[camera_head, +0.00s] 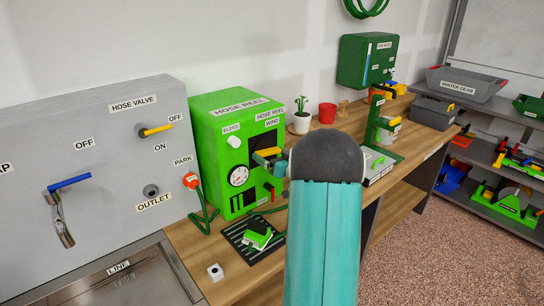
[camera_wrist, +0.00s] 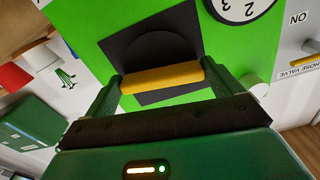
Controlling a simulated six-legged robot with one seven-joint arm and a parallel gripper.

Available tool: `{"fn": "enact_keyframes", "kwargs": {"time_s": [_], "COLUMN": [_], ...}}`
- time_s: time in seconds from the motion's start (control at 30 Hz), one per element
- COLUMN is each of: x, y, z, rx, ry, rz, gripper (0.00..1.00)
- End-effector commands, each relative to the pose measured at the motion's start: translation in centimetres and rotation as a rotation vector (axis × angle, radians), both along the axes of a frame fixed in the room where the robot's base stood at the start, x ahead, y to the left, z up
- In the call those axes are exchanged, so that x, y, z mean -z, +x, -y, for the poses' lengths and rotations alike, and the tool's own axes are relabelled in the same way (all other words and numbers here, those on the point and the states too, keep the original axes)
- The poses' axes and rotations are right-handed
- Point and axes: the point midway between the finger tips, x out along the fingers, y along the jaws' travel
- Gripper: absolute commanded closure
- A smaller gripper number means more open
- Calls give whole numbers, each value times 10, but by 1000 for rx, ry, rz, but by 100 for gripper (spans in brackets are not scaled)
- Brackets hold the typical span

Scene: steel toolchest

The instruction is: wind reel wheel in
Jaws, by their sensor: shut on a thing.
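The green hose reel box (camera_head: 215,150) stands on the bench against the wall, labelled HOSE REEL, BLEED and WIND. In the wrist view its green front (camera_wrist: 240,60) fills the upper middle, with a dark square opening (camera_wrist: 125,47) and a rounded dark shape inside. A yellow bar handle (camera_wrist: 160,76) lies across in front of this opening. My gripper (camera_wrist: 162,84) is shut on the yellow handle, one finger at each end. In the head view my gripper (camera_head: 272,158) is at the reel's front, and my arm hides part of the bench to its right.
A white dial (camera_head: 238,176) and white bleed knob (camera_head: 234,142) sit left of the handle. A green hose with a red-orange end (camera_head: 190,181) hangs at the reel's left. A black slatted mat (camera_head: 237,235) with a green block lies in front. A potted plant (camera_head: 301,121) stands behind.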

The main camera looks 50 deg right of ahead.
Motion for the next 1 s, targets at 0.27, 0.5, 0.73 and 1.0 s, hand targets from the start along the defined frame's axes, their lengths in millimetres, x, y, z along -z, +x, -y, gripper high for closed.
{"fn": "enact_keyframes", "kwargs": {"time_s": [0.27,0.5,0.73,1.0], "x": [2,2,1,1], "y": [-2,-2,-2,-2], "z": [0,-1,-1,-2], "rx": [2,4,4,4], "ry": [264,490,707,962], "rz": [25,50,75,104], "gripper": [32,32,32,32]}}
